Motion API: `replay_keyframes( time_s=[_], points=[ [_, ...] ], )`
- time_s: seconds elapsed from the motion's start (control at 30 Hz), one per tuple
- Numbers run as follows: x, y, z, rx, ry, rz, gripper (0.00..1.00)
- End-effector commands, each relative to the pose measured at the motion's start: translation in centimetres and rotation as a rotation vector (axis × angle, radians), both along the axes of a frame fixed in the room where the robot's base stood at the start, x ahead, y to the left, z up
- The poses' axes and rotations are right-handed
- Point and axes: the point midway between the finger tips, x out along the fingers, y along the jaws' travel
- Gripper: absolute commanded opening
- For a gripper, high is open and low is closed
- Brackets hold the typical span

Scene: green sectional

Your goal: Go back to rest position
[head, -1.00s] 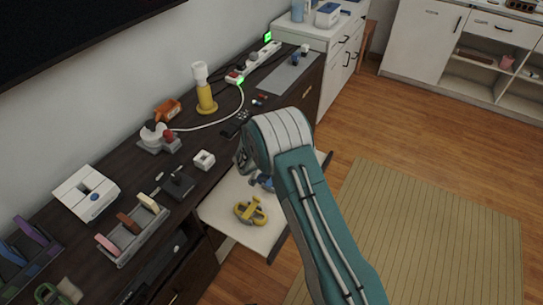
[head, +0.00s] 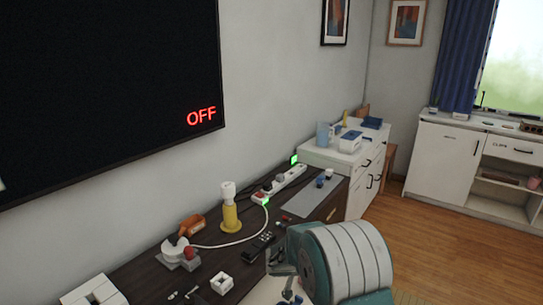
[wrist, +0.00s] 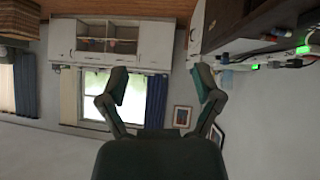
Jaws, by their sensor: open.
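My gripper (wrist: 160,88) is open and empty in the wrist view, its two fingers spread wide apart. Through the gap I see a window (wrist: 97,92) and white cabinets (wrist: 95,38), upside down. In the head view my arm shows at the lower right, over the near side of the dark desk (head: 140,262). The fingers are mostly hidden there behind the arm's rounded joint. Nothing is held.
The desk carries a yellow lamp (head: 230,217), a power strip (head: 283,182), a remote (head: 259,245) and a small white square holder (head: 222,283). A wall screen (head: 100,90) reads OFF. A white cabinet (head: 330,158) stands beyond. Wooden floor (head: 430,235) at right is clear.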

Motion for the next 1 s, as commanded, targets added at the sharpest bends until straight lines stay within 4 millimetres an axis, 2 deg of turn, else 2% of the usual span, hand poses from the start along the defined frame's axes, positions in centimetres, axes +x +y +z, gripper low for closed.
replay_keyframes(
  time_s=[0.03,0.2,0.5,0.7,1.0],
  points=[
    [-0.9,-0.9,2.2,-0.001,0.014,-0.009,0.83],
    [-4.7,-3.1,7.8,-0.002,0.094,-0.012,0.83],
    [-13.1,-5.7,15.1,0.046,0.233,0.041,0.83],
    [-19.2,-6.4,18.4,0.101,0.304,0.122,0.83],
    [-28.3,-5.7,21.1,0.191,0.354,0.317,0.83]
  ],
)
